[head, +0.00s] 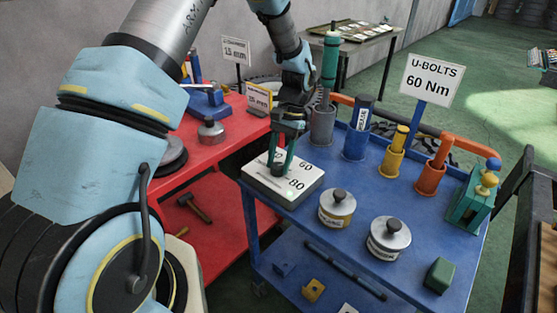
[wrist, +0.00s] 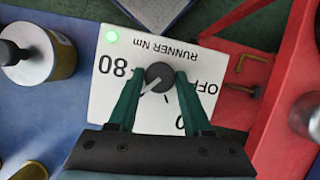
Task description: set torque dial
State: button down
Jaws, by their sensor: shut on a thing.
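The torque dial is a white box (head: 262,187) on the near left corner of the blue cart, also in the wrist view (wrist: 105,103). It reads "RUNNER Nm", with "80", "OFF" and a partly hidden number. A green light (wrist: 112,36) glows at its corner. My gripper (head: 283,160) reaches down onto it, and its fingers (wrist: 160,78) are shut on the round dark knob (wrist: 160,72). The knob's pale pointer line slants to the lower left in the wrist view, below "80". The fingers cover part of the face. A sign (head: 431,80) reads "U-BOLTS 60 Nm".
Two lidded tins (head: 337,208) (head: 388,238) stand near the dial on the blue cart (head: 312,225). Several coloured holders with tools line its back, including an orange one (head: 430,178). A red cart (head: 225,150) stands close at left.

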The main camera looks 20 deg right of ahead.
jog(key=m+t, duration=0.1)
jog(key=m, duration=0.1)
jog(key=m+y, duration=0.1)
jog(key=m, duration=0.2)
jog(key=shift+s+m+t, duration=0.2)
jog(key=shift+m+t, duration=0.1)
jog(key=shift+t, duration=0.1)
jog(key=m+t, duration=0.2)
jog(key=m, duration=0.2)
jog(key=shift+s+m, duration=0.1)
jog(key=shift+m, duration=0.3)
jog(key=shift+c, duration=1.7)
grip_release()
jog(key=shift+d, duration=0.1)
jog(key=b+v, duration=0.2)
jog(key=v, duration=0.8)
jog(key=shift+r, duration=0.35)
